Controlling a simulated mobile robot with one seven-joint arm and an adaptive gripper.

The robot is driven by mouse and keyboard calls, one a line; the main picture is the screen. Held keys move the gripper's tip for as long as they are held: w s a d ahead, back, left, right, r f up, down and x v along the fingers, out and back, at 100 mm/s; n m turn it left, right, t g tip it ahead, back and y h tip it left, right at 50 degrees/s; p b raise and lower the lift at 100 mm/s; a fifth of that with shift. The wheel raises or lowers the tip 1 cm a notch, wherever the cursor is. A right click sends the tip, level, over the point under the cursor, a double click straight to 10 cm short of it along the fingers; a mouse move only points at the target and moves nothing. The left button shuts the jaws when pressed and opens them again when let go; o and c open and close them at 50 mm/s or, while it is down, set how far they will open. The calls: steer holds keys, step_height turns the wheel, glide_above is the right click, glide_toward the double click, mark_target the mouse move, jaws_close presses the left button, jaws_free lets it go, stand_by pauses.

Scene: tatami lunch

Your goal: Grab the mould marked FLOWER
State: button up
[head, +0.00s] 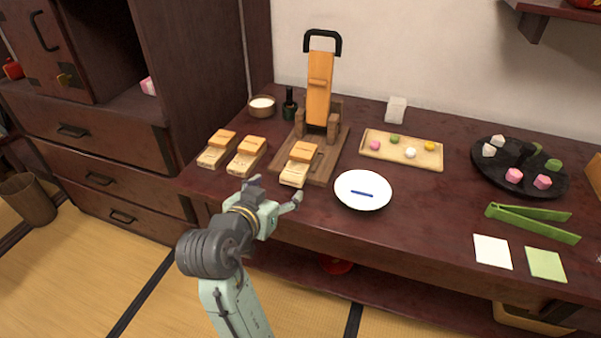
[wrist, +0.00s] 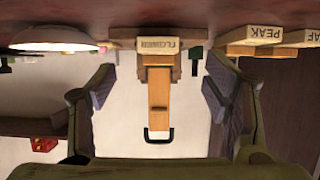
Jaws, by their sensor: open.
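The mould marked FLOWER (wrist: 157,44) is a pale wooden block whose label reads upside down in the wrist view. In the head view this mould (head: 294,178) lies at the front of the wooden press base, with an orange-brown upper piece. My gripper (head: 276,189) is open and empty in front of the table edge, just short of the mould. In the wrist view its two fingers (wrist: 160,88) stand wide apart, to either side of the mould's line. The mould marked PEAK (wrist: 263,35) and one partly cut off, ending in AF (wrist: 314,36), are to its right there.
The press (head: 319,90) with its tall orange lever stands behind the mould. A white plate (head: 362,202) with a blue stick is close on the right in the head view. The similar PEAK mould (head: 247,157) is close on the left. A sweets tray (head: 433,162) sits farther right.

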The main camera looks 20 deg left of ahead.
mark_target(291, 179)
steer(key=x, duration=0.2)
steer(key=shift+w+p, duration=0.35)
steer(key=shift+w, duration=0.1)
steer(key=p+x, duration=0.1)
steer(key=x, duration=0.4)
steer(key=shift+w+d+f, duration=0.1)
steer(key=shift+d, duration=0.1)
steer(key=c, duration=1.3)
